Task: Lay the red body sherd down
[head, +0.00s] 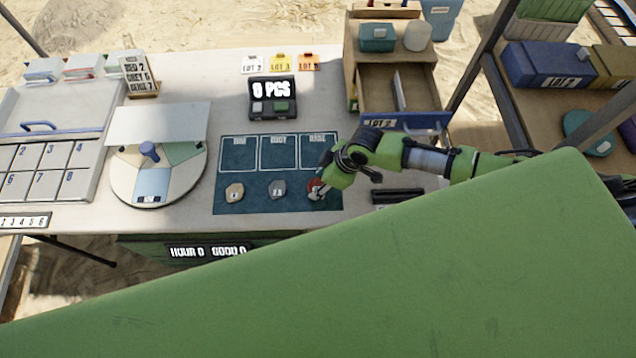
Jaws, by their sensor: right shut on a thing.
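The red body sherd (312,184) is at the right end of the row of sherds on the dark teal mat (258,207). My right gripper (317,190) is shut on it, low at the mat's right side. I cannot tell whether the sherd touches the mat. A tan sherd (235,192) and a grey sherd (278,189) lie on the mat to its left. Three outlined, labelled boxes (279,153) run along the back of the mat; they look empty, with my right arm close to the rightmost one. My left gripper is not in view.
A round sorting turntable (122,188) with a blue knob stands left of the mat. A scale with a display (272,91) stands behind it. An open drawer (397,88) is at the back right. Dark bars (398,196) lie right of the mat. My green body covers the foreground.

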